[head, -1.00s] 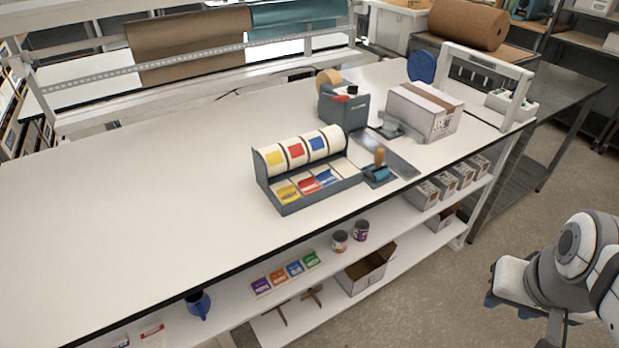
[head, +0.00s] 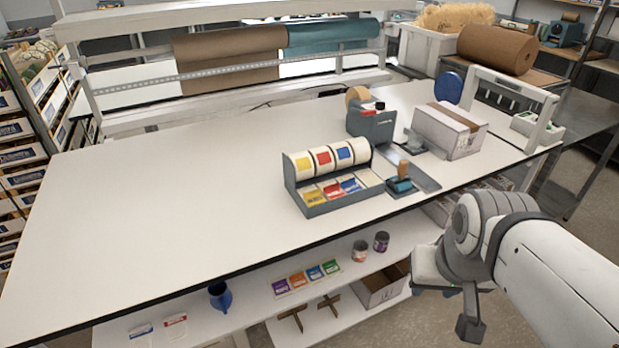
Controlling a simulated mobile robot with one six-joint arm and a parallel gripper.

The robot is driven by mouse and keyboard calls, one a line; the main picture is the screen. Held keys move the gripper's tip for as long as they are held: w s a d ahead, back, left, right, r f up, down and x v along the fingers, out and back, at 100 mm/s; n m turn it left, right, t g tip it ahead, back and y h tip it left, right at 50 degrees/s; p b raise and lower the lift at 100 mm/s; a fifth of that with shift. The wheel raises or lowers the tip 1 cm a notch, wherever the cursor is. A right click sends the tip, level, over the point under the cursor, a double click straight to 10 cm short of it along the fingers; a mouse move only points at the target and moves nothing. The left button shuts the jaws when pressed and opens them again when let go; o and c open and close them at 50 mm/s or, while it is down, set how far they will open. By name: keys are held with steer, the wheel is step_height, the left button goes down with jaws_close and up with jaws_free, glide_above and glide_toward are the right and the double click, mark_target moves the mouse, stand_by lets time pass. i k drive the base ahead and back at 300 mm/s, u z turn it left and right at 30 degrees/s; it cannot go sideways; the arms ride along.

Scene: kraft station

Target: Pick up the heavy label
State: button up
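A grey label dispenser (head: 333,204) stands on the white bench near its front edge. My gripper (head: 437,290) is off the bench's front edge at the right, apart from the dispenser.
Right of the dispenser are a blue stamp with a wooden handle (head: 401,180), a tape dispenser (head: 372,126) and a cardboard box (head: 449,130). A white frame (head: 510,88) stands at the right end. The bench's left half is clear.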

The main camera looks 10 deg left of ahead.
mark_target(312, 199)
steer(key=i, duration=1)
steer(key=u, duration=0.05)
